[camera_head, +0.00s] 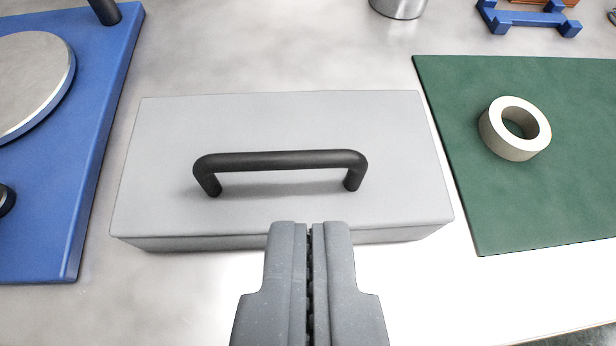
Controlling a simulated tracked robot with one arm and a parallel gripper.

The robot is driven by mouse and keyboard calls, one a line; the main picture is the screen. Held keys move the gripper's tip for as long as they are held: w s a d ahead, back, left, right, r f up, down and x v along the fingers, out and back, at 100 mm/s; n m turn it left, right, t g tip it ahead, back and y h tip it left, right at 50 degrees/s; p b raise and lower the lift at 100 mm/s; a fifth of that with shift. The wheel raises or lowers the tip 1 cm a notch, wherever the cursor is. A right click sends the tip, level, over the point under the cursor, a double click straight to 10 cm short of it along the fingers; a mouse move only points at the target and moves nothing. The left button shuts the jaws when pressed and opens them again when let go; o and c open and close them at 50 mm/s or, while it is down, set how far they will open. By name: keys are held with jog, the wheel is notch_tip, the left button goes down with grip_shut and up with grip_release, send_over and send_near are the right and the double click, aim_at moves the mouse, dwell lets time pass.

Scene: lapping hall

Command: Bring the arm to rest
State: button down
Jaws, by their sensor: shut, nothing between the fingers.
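My gripper (310,226) shows at the bottom middle of the head camera view, its two grey fingers shut together with nothing between them. Beyond its fingertips lies a grey box or block (400,125) with a flat top. A black bar handle (280,160) stands on that top. The fingertips overlap the near edge of the grey block in the picture. I cannot tell how high they are above it. The gripper is apart from the handle.
A blue plate (95,130) with a round grey disc (28,80) is at left. A green mat (560,200) at right carries a pale ring (515,128). A metal cylinder (398,8) and a blue stand (528,18) are at the back. The pale table (180,310) is clear at front left.

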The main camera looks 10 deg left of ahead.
jog(key=w+d+r+m+t+h, duration=0.1)
jog(key=d+r, duration=0.1)
jog(key=r, duration=0.9)
jog(key=w+d+r+m+t+h, duration=0.1)
jog(key=d+r, duration=0.2)
jog(key=r, duration=0.8)
jog(key=s+a+r+t, duration=0.1)
jog(key=s+r, duration=0.3)
jog(key=r, duration=0.4)
jog(key=s+a+r+m, duration=0.1)
jog(key=s+r, duration=0.3)
jog(key=r, duration=0.4)
jog(key=s+a+r+t, duration=0.1)
jog(key=s+r, duration=0.3)
jog(key=r, duration=0.5)
jog(key=shift+t+h, duration=0.3)
jog(key=shift+h, duration=0.1)
jog(key=shift+s+a+r, duration=0.1)
